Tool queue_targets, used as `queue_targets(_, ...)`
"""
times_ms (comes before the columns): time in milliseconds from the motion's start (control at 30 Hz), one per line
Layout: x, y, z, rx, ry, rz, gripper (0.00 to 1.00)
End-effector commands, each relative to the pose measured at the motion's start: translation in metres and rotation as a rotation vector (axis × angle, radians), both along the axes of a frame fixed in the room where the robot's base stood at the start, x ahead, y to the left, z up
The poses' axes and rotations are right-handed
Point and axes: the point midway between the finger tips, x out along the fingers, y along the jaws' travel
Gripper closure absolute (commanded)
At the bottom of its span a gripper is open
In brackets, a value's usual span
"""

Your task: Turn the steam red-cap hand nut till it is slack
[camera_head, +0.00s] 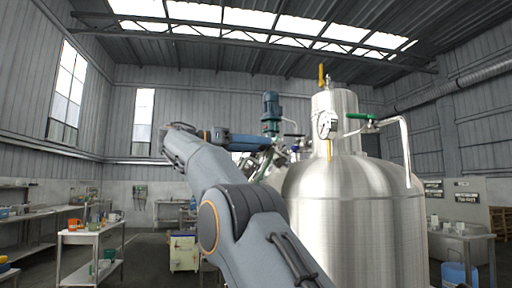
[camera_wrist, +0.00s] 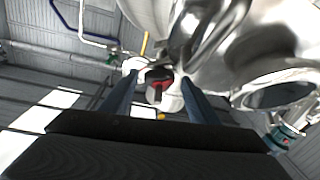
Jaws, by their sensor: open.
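In the wrist view, a red-capped hand nut (camera_wrist: 160,86) with a dark and pale body shows between the fingers of my gripper (camera_wrist: 158,80). The two blue-grey fingers are apart, one on each side of it. I cannot tell whether either finger touches it. In the head view, my gripper is at the end of my arm, near the upper left side of the large steel tank (camera_head: 345,215); its fingers are hard to make out there. I cannot pick out the red cap in the head view.
A dial gauge (camera_head: 327,125) and a green-handled valve (camera_head: 362,117) with a bent pipe sit on the tank's top. A teal motor (camera_head: 271,112) stands behind.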

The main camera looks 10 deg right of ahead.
Motion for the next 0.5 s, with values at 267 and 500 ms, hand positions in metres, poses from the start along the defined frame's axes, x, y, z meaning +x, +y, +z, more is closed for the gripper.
queue_targets(267, 0.0001, 0.0003, -0.0001, 0.0, 0.0, 0.0, 0.82)
queue_targets(500, -0.0001, 0.0005, -0.0008, 0.0, 0.011, 0.007, 0.86)
